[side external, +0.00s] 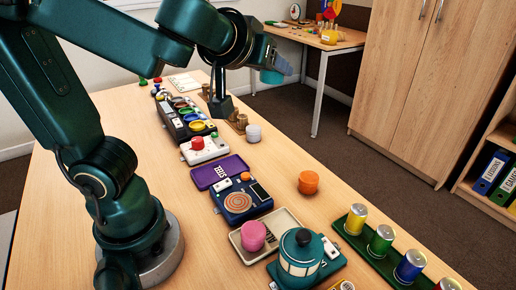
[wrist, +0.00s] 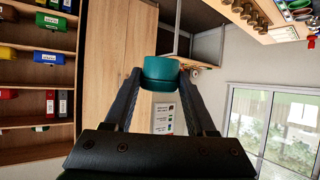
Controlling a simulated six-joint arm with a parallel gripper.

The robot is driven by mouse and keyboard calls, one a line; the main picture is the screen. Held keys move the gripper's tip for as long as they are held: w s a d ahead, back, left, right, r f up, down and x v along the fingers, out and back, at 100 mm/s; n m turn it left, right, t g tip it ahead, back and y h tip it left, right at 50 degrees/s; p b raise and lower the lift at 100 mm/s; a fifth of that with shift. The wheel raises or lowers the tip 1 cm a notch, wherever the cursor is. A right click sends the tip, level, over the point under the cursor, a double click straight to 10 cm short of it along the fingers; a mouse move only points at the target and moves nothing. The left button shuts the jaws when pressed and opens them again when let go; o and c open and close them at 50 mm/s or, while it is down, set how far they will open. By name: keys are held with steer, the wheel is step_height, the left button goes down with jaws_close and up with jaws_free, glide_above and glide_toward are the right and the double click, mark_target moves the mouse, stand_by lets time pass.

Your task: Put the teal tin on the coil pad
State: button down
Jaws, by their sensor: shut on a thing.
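The teal tin (wrist: 160,73) is between my two fingertips in the wrist view. My gripper (wrist: 160,82) is shut on it. In the side view the tin (side external: 271,77) hangs in the air beyond the table's far end, partly behind the fingers of my gripper (side external: 280,66). The coil pad, a dark blue box with an orange spiral (side external: 239,203), lies flat mid-table, well below and nearer the camera than the tin. Nothing stands on the spiral. A small white panel and an orange knob are on the same box.
Several coloured cans stand on a green rack (side external: 362,245). Bare table lies left of the pad.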

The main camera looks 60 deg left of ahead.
steer(key=d+m+t+h, duration=0.1)
steer(key=d+m+h, duration=0.2)
steer(key=n+g+y, duration=0.4)
steer(key=n+g, duration=1.8)
steer(key=n, duration=0.4)
glide_above(171, 165)
step_height(171, 165, down, 16)
steer(key=shift+r, duration=0.25)
steer(key=shift+f, duration=4.8)
steer(key=shift+f, duration=0.15)
steer(key=shift+c, duration=1.1)
jaws_free()
